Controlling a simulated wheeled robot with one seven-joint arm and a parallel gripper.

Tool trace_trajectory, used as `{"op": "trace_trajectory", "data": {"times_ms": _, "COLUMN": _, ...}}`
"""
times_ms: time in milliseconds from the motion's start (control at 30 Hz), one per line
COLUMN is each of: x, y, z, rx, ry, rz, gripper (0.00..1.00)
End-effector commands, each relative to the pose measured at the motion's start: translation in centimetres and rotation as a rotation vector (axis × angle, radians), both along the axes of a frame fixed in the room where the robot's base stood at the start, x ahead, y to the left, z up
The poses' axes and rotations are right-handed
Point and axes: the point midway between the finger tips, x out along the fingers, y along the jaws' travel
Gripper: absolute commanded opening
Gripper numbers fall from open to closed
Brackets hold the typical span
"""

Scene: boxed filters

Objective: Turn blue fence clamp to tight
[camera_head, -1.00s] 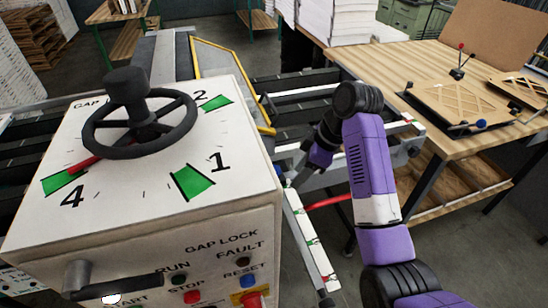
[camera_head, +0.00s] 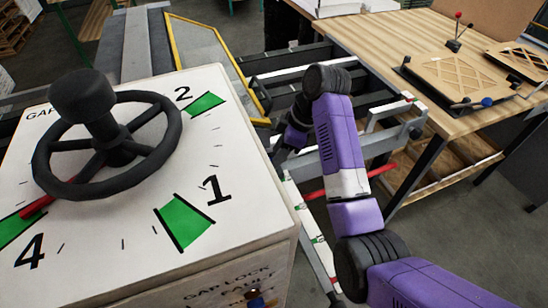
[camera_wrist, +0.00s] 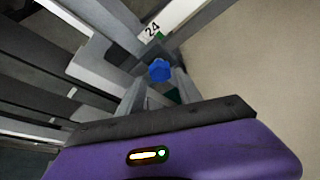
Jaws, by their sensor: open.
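The blue fence clamp (camera_wrist: 160,70) is a small blue knob on a grey metal rail in the wrist view. It lies just ahead of and between the two grey fingers of my gripper (camera_wrist: 160,84), which is open. I cannot tell whether the fingers touch it. A white scale (camera_wrist: 165,32) marked 24, with a green patch, is just beyond the knob.
A white control box (camera_head: 130,235) with a black handwheel (camera_head: 107,145) and green dial marks stands close on the left. A red bar (camera_head: 345,182) and grey rails lie beside my arm. A wooden table (camera_head: 400,45) with jigs is at the right.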

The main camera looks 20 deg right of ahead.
Motion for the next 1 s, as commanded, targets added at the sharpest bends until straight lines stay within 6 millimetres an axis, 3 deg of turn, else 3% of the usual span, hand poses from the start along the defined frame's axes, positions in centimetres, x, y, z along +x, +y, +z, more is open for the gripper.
{"op": "trace_trajectory", "data": {"times_ms": 200, "x": 0.4, "y": 0.8, "z": -2.1, "rx": 0.001, "ry": 0.002, "rz": 0.001, "gripper": 0.42}}
{"op": "trace_trajectory", "data": {"times_ms": 567, "x": 0.6, "y": 1.0, "z": -2.7, "rx": 0.0, "ry": -0.001, "rz": 0.0, "gripper": 0.42}}
{"op": "trace_trajectory", "data": {"times_ms": 800, "x": 0.6, "y": 1.0, "z": -2.6, "rx": 0.0, "ry": -0.001, "rz": 0.0, "gripper": 0.0}}
{"op": "trace_trajectory", "data": {"times_ms": 1000, "x": 0.6, "y": 1.0, "z": -2.6, "rx": 0.0, "ry": -0.001, "rz": -0.008, "gripper": 0.0}}
